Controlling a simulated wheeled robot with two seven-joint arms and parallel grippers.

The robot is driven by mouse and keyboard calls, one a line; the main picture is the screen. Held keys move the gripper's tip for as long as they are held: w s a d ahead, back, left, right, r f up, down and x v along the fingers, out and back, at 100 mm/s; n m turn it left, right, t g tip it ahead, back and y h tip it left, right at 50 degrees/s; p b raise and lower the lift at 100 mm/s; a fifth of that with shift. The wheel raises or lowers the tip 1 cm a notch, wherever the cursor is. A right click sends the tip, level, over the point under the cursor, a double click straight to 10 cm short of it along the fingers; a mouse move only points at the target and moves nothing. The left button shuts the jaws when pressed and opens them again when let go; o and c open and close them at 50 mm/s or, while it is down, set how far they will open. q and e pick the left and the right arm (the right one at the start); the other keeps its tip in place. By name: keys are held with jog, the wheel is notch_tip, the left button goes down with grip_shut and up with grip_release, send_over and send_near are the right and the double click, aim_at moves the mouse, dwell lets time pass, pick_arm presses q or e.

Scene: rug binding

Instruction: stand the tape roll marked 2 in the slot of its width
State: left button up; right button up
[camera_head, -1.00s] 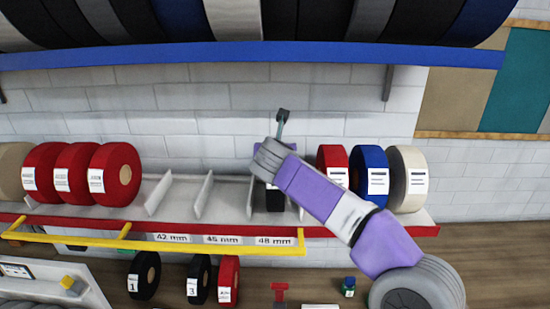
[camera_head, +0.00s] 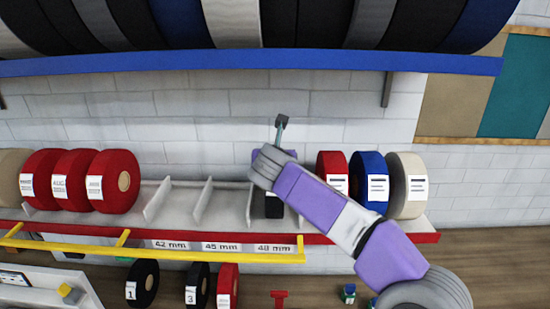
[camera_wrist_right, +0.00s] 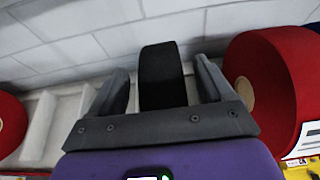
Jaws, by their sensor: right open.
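A black tape roll (camera_head: 273,205) stands upright in the slot above the 48 mm label (camera_head: 274,249) on the shelf. Its number is not visible. In the right wrist view the black roll (camera_wrist_right: 163,88) stands between the two fingers of my right gripper (camera_wrist_right: 163,68). The fingers are open, with a gap visible on each side of the roll. In the head view my right wrist hides the fingers and part of the roll. The slots above the 42 mm label (camera_head: 171,244) and 45 mm label (camera_head: 221,246) are empty. My left gripper is out of view.
Red rolls (camera_head: 115,181) stand left of the empty slots; red (camera_head: 332,168), blue (camera_head: 370,180) and cream (camera_head: 407,185) rolls stand right. A yellow rail (camera_head: 150,252) runs along the front. Below are black rolls marked 1 (camera_head: 145,283) and 3 (camera_head: 198,286) and a red roll (camera_head: 228,287).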

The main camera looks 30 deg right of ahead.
jog(key=v, duration=1.1)
